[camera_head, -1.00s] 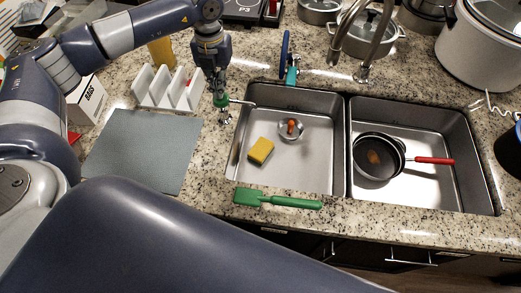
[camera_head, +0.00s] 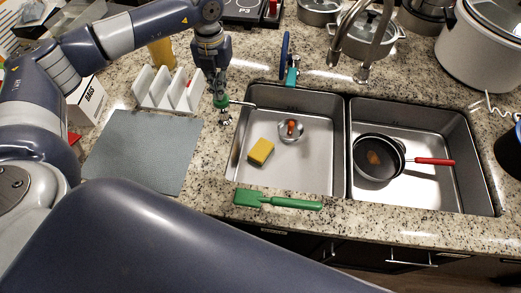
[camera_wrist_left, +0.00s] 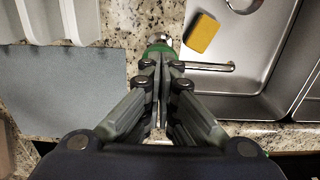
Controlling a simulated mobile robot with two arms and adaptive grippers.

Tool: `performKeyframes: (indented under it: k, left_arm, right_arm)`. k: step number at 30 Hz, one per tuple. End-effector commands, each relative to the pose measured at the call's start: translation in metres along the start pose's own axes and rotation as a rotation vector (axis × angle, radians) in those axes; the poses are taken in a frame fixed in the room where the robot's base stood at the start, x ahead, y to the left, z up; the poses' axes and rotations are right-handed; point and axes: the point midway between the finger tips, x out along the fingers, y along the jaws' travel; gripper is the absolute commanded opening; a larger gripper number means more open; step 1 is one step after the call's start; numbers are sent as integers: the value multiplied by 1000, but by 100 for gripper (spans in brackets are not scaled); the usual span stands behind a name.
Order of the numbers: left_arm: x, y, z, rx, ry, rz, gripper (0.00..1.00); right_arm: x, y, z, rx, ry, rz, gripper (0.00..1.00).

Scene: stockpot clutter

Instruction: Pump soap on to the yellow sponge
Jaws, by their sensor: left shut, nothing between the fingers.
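The yellow sponge (camera_head: 260,151) lies on the floor of the left sink basin, and it also shows in the left wrist view (camera_wrist_left: 201,34). A green-topped soap pump (camera_head: 221,101) stands on the counter left of that basin. Its thin spout (camera_head: 242,102) reaches right over the basin's edge, and the spout also shows in the left wrist view (camera_wrist_left: 207,67). My left gripper (camera_wrist_left: 161,65) points down, shut and empty, with its fingertips right at the pump's top. I cannot tell whether they touch it. The fingers hide part of the pump. My right gripper is not in view.
A dark pan (camera_head: 374,158) is in the right basin. A green spatula (camera_head: 277,200) lies on the front counter. A white rack (camera_head: 168,92) and a grey mat (camera_head: 145,150) are at left.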

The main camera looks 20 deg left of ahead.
Motion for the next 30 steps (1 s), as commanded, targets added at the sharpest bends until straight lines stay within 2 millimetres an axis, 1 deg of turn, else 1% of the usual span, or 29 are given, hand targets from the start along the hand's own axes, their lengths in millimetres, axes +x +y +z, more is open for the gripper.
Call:
performKeyframes:
  k: [8,30]
  left_arm:
    - [4,0,0,0,0,0,0]
    - [30,0,0,0,1,0,0]
  right_arm:
    - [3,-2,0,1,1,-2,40]
    - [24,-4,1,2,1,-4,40]
